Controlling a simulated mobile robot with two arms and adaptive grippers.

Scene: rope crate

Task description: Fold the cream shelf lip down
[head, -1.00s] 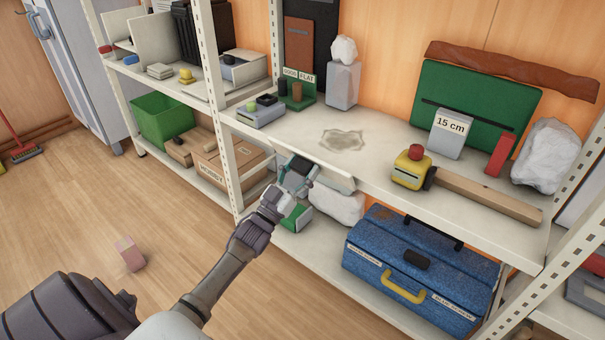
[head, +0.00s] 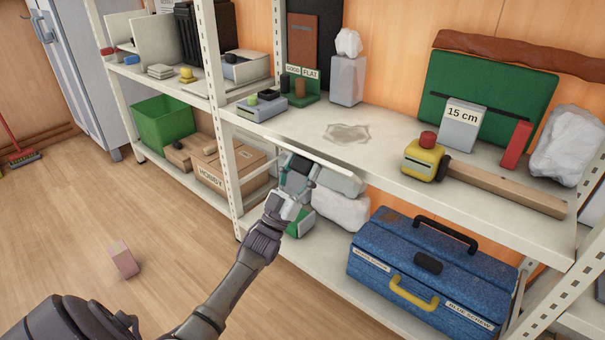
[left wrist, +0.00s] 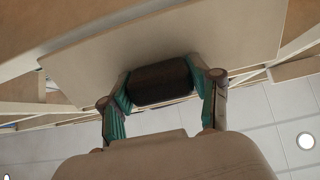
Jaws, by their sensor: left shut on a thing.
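The cream shelf lip (head: 310,150) shows in the head view as a thin pale strip along the front edge of the middle shelf, left of its centre. In the left wrist view, the pale panel (left wrist: 205,45) spans the top, seen from below, with a dark rounded grip (left wrist: 160,82) against it. My left gripper (head: 298,172) is below the lip, its fingers (left wrist: 161,92) shut on that dark grip. The fingers hide part of the lip's underside. My right gripper is not in view.
A yellow device with a red knob (head: 425,158) and a wooden beam (head: 508,187) lie on the shelf (head: 390,155). Below, a white lump (head: 340,211) sits near my gripper, and a blue toolbox (head: 430,275) stands to the right. A shelf post (head: 226,120) is close left.

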